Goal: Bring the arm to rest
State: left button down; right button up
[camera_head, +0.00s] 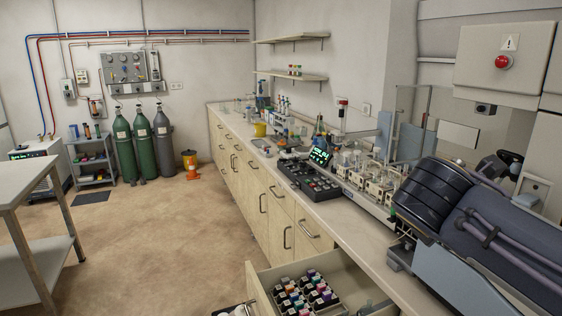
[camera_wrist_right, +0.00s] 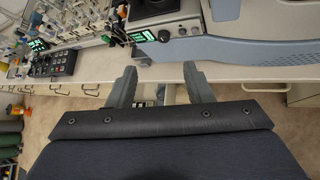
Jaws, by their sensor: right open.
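My right gripper (camera_wrist_right: 159,68) shows in the right wrist view with its two grey fingers spread apart. Nothing is held between them. The fingertips are seen against the front edge of the pale bench (camera_wrist_right: 235,74), in front of a blue-grey instrument (camera_wrist_right: 275,48); I cannot tell the exact gap. The dark padded part in the lower half of that view is mine. In the head view, a dark bulky shape with ribs and hoses at the right appears to be my right arm; its fingers are not visible there. My left arm and gripper are not in view.
A drawer (camera_head: 254,298) stands open at the bottom of the head view, with a tray of several colour-capped bottles (camera_head: 304,291). The bench (camera_head: 350,222) carries a black keypad unit (camera_head: 310,182) and glassware. Open floor (camera_head: 165,240) lies left, before a table (camera_head: 30,185).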

jog(key=s+f+m+g+y, duration=0.3)
jog(key=s+f+m+y, duration=0.3)
jog(key=s+f+m, duration=0.6)
jog(key=s+a+f+m+y, duration=0.5)
jog(key=s+a+f+m, duration=0.2)
jog(key=m, duration=0.5)
notch_tip(320, 180, down, 4)
jog(key=shift+s+a+r+t+p, duration=0.25)
jog(key=shift+s+t+p, duration=0.2)
jog(key=shift+s, duration=0.5)
